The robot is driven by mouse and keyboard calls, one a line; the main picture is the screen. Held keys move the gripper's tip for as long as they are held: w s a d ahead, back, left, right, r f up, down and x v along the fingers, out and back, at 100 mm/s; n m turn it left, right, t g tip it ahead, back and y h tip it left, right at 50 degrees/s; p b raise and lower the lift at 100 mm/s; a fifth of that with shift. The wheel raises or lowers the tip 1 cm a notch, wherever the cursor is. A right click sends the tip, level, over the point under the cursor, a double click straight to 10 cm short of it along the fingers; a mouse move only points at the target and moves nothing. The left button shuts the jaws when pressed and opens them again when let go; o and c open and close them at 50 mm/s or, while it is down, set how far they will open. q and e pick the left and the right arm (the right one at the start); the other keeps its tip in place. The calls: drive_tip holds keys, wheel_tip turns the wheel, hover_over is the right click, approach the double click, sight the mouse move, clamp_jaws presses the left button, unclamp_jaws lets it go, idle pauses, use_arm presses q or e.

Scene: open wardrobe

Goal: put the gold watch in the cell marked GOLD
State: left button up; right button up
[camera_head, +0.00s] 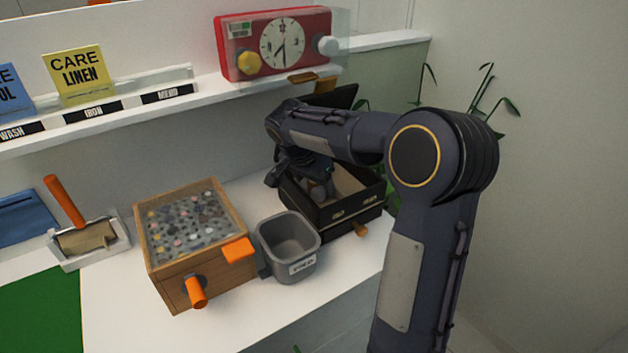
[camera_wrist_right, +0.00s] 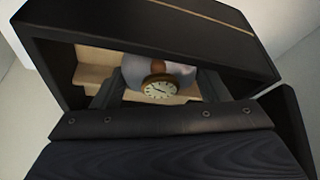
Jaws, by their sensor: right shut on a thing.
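A dark watch box (camera_head: 330,216) with a beige inside stands open at the back right of the white counter. My right gripper (camera_head: 318,187) reaches down into it. In the right wrist view a watch (camera_wrist_right: 160,90) with a pale round dial and brown-gold case sits on a rounded grey cushion (camera_wrist_right: 134,70) between the fingers. The right gripper (camera_wrist_right: 158,92) is shut on the watch or its cushion, inside or just over the box. Small plates show on the box front, but I cannot read GOLD on them. My left gripper is not in view.
A grey labelled bin (camera_head: 290,240) stands just left of the box. A wooden crate (camera_head: 205,275) of small pieces with orange handles is further left. A shelf above holds a red clock timer (camera_head: 275,45) and care cards. A plant (camera_head: 490,95) is behind my right arm.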

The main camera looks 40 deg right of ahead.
drive_tip(key=shift+f, duration=0.15)
drive_tip(key=o, duration=0.8)
